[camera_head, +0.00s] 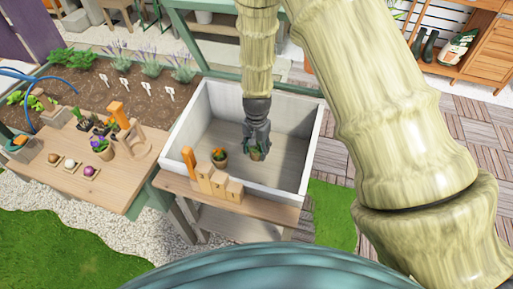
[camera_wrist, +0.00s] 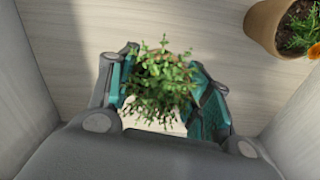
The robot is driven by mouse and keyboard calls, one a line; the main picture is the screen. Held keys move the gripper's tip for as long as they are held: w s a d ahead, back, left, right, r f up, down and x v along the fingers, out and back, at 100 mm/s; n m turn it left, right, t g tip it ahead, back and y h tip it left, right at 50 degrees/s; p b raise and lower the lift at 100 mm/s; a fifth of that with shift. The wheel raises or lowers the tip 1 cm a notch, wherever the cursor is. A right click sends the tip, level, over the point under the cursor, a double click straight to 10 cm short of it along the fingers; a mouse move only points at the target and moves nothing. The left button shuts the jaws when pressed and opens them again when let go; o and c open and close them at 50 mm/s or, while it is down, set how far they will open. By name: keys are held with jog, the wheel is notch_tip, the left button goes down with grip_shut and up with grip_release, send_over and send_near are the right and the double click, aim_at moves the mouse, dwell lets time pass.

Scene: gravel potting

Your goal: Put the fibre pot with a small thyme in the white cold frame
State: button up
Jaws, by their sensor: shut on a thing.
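The white cold frame (camera_head: 186,119) is an open box with a wooden floor, in the middle of the head view. My gripper (camera_head: 256,148) is down inside it and shut on the fibre pot with a small thyme (camera_head: 257,155). In the wrist view, the green leafy thyme (camera_wrist: 160,82) shows between the two fingers of my gripper (camera_wrist: 165,95). The leaves and fingers mostly hide its pot. I cannot tell whether the pot touches the floor.
A terracotta pot with an orange flower (camera_head: 220,160) stands in the cold frame, left of my gripper; it also shows in the wrist view (camera_wrist: 268,22). Wooden blocks (camera_head: 218,184) stand on the front ledge. A wooden table (camera_head: 75,190) with pots and bulbs is at left.

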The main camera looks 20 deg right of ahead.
jog(key=shift+f, duration=0.15)
jog(key=o, duration=1.1)
jog(key=shift+c, duration=0.2)
notch_tip(320, 180, up, 12)
jog(key=shift+r+b, duration=0.15)
jog(key=shift+b, duration=0.25)
